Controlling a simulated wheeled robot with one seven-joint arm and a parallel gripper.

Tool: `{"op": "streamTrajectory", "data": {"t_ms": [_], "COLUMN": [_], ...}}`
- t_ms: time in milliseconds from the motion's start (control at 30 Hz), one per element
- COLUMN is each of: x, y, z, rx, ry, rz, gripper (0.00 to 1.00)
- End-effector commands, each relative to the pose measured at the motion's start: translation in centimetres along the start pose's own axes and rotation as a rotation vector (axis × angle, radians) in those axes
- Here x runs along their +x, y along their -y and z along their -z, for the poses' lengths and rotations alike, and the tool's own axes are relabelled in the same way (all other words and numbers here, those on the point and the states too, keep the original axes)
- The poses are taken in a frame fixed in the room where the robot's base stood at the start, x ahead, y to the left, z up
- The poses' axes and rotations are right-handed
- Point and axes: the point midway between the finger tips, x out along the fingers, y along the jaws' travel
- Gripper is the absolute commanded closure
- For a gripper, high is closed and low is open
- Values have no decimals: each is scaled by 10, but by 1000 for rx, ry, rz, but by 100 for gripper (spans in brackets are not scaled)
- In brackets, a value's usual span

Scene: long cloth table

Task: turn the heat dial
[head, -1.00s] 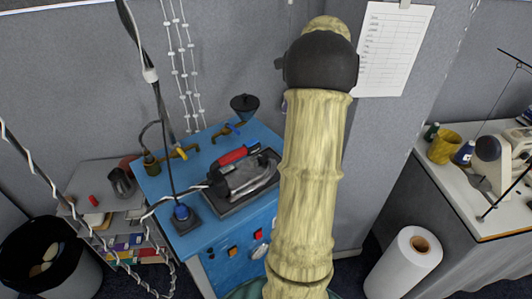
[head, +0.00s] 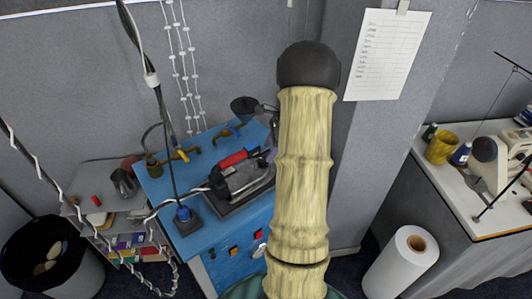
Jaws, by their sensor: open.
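A steam iron (head: 240,178) with a red handle lies on a dark rest on top of the blue boiler cabinet (head: 185,160). I cannot make out a heat dial on the iron. A round white gauge or dial (head: 260,250) shows on the cabinet's front, partly behind my arm. My gripper (head: 270,135) shows only as a dark and purplish sliver at the left edge of my arm, above the iron's back end. It is open. Its fingertips are mostly hidden, and I see no contact with anything.
Orange switches (head: 233,251) sit on the cabinet front. Brass valves (head: 182,155), a black funnel (head: 244,106) and a hanging cable (head: 160,100) stand close by. A shelf and black bin (head: 40,250) are at left, a white roll (head: 400,265) and sewing table (head: 450,190) at right.

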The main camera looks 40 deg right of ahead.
Motion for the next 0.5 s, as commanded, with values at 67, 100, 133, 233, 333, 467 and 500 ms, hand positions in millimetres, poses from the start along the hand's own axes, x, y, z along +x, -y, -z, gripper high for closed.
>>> {"op": "streamTrajectory", "data": {"t_ms": [67,100,133,233,333,467,500], "x": [13,19,23,33,38,39,39], "y": [-1,-1,-1,0,-1,0,0], "z": [-1,-1,-1,0,0,0,0], "rx": [2,1,1,1,1,0,0], "ry": [0,1,1,0,0,0,0], "rz": [-5,-6,-4,-2,-1,0,0], "gripper": [47,47,47,47,47,47,47]}}
